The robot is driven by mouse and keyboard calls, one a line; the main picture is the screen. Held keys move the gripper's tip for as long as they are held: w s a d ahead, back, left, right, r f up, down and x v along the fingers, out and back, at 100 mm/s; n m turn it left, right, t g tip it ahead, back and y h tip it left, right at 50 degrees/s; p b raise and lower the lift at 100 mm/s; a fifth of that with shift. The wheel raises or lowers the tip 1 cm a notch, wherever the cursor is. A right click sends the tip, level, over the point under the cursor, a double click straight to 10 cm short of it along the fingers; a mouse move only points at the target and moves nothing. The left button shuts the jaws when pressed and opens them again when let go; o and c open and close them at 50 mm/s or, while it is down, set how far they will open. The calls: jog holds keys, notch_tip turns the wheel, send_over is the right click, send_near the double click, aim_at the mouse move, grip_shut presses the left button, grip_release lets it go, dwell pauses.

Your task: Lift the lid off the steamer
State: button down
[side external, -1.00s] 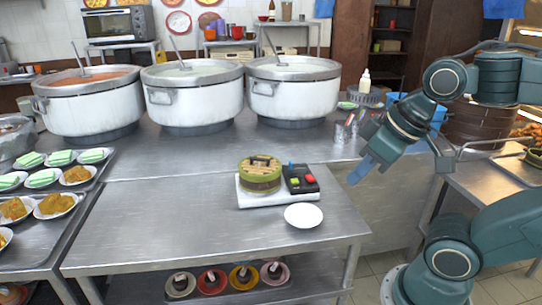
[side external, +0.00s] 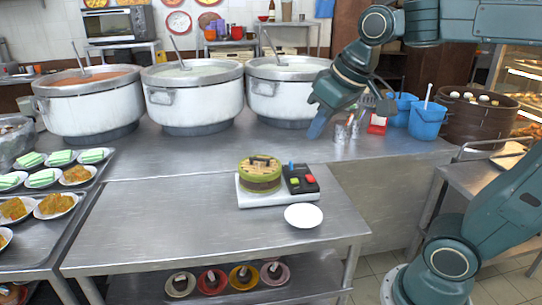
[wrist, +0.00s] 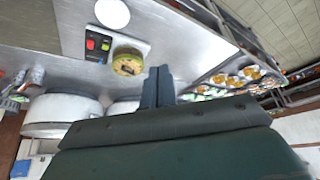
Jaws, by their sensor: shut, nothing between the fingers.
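A small round bamboo-coloured steamer with green bands (side external: 260,181) sits on a white base (side external: 262,201) on the front metal table. Its lid (side external: 260,163), with a dark handle on top, is on it. The steamer also shows in the wrist view (wrist: 127,66), beside the fingers. My gripper (side external: 318,128) is above the back counter, to the right of and behind the steamer, apart from it. Its blue fingers, also in the wrist view (wrist: 158,85), are shut and empty.
A control box with red and green buttons (side external: 301,180) stands right of the steamer, with a white saucer (side external: 304,216) in front. Large stockpots (side external: 291,92) line the back. Metal cups (side external: 342,132) stand near my gripper. The table left of the steamer is clear.

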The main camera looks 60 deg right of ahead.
jog(key=w+d+m+g, duration=0.1)
jog(key=w+d, duration=0.3)
jog(key=w, duration=0.8)
jog(key=w+d+m, duration=0.1)
jog(key=w+d, duration=0.4)
jog(key=w, duration=0.7)
jog(key=w+d+f+m+h, duration=0.1)
jog(key=w+d+f, duration=1.2)
jog(key=w+f, duration=0.2)
notch_tip(320, 180, down, 2)
jog(key=shift+d+f+m+g, duration=0.1)
jog(key=shift+d+m+g, duration=0.05)
jog(key=shift+m+g, duration=0.2)
jog(key=x, duration=0.9)
jog(key=shift+s+f, duration=0.15)
jog(key=shift+f, duration=0.25)
